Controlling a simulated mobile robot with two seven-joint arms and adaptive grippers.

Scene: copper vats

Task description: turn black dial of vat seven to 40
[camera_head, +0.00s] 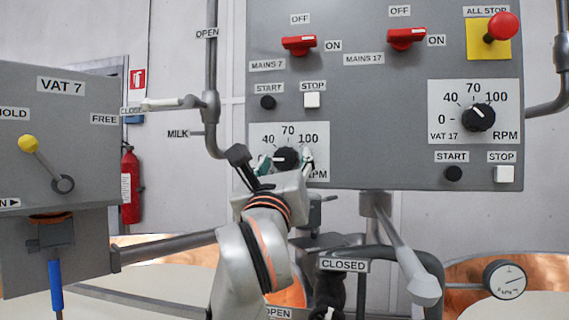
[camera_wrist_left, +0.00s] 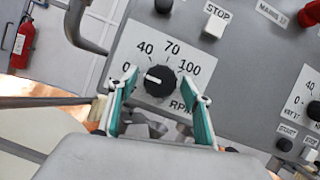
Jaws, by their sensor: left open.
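The black dial of vat seven (camera_head: 286,158) sits on a white scale plate (camera_head: 262,131) marked 40, 70 and 100. In the left wrist view the dial (camera_wrist_left: 160,81) has its white pointer towards the 0 mark. My left gripper (camera_head: 285,164) is open in front of the dial, with one finger on either side in the picture. In the left wrist view the open fingers (camera_wrist_left: 159,84) frame the dial; I see no clear contact. The gripper covers part of the plate's lower edge in the head view.
START (camera_head: 268,102) and STOP (camera_head: 312,100) buttons lie just above the plate. Red mains switches (camera_head: 299,45) stick out higher up. Vat 17's dial (camera_head: 478,117) is at the right. A grey pipe (camera_head: 212,80) runs left of the panel; a CLOSED-labelled part (camera_head: 343,265) stands below.

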